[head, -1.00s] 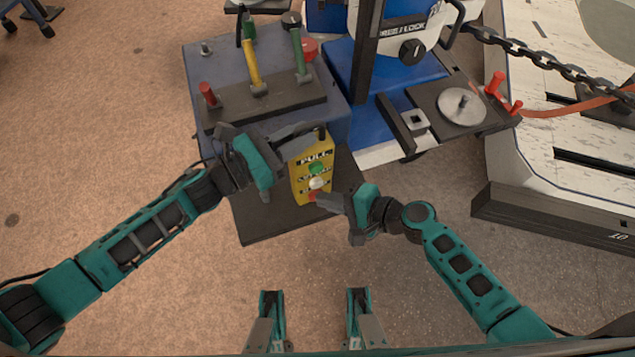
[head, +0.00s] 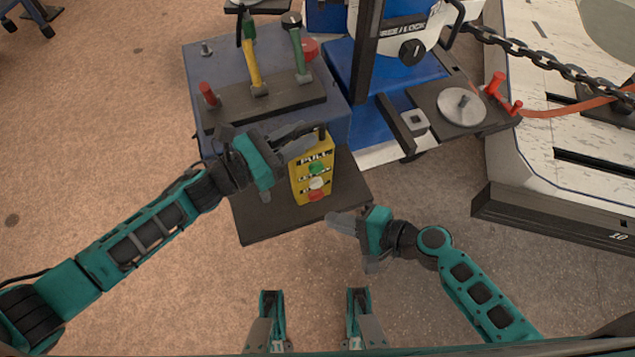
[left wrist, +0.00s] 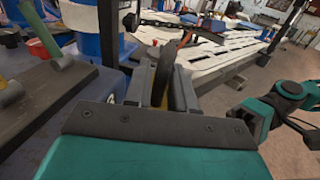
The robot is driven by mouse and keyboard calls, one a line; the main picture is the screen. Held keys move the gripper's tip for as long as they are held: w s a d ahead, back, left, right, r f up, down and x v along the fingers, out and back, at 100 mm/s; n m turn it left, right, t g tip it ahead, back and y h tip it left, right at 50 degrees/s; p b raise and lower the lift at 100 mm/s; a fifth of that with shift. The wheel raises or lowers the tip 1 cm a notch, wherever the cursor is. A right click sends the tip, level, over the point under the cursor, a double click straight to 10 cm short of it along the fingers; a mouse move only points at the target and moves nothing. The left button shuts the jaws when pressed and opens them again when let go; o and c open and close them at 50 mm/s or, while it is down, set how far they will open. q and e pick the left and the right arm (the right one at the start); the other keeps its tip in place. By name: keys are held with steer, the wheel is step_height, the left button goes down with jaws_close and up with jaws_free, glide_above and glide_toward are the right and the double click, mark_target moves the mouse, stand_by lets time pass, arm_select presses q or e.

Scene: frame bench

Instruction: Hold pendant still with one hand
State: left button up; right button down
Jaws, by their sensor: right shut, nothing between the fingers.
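The yellow pendant (head: 300,181), with a green, a white and a red button, stands over a dark plate (head: 262,222) at the front of the bench. My left gripper (head: 306,138) is at the pendant's top end, and its fingers are closed around it there. In the left wrist view, a dark curved part and a strip of yellow pendant (left wrist: 162,93) show between the two fingers; the button face is hidden there. My right gripper (head: 338,222) is shut and empty, apart from the pendant, just below and right of the red button.
Behind the pendant is a grey-blue box with a lever panel (head: 285,107) with yellow and green levers. A blue and white machine (head: 410,45) stands to its right, beside a dark plate with a round disc (head: 461,105). Open floor (head: 420,285) lies in front.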

arm_select(q)
steer(key=o, duration=0.4)
steer(key=shift+a, duration=0.1)
steer(key=v, duration=1.2)
steer(key=s+a+m+y+p, duration=0.1)
steer(key=m+y, duration=0.3)
steer(key=m, duration=0.5)
steer(key=s+a+m+y+p, duration=0.2)
steer(key=s+m+y+p, duration=0.1)
steer(key=m, duration=0.6)
steer(key=s+a+f+m+t+y+p, duration=0.1)
steer(key=m+y+p, duration=0.3)
steer(key=m, duration=0.5)
steer(key=shift+s+a+y, duration=0.4)
steer(key=shift+a+y, duration=0.2)
steer(key=shift+y, duration=0.5)
arm_select(e)
steer(key=d+r+n+t+h, duration=0.4)
steer(key=d+r+n+h, duration=0.5)
steer(key=d+r+n, duration=0.3)
steer(key=shift+s+d, duration=0.15)
steer(key=shift+s, duration=0.3)
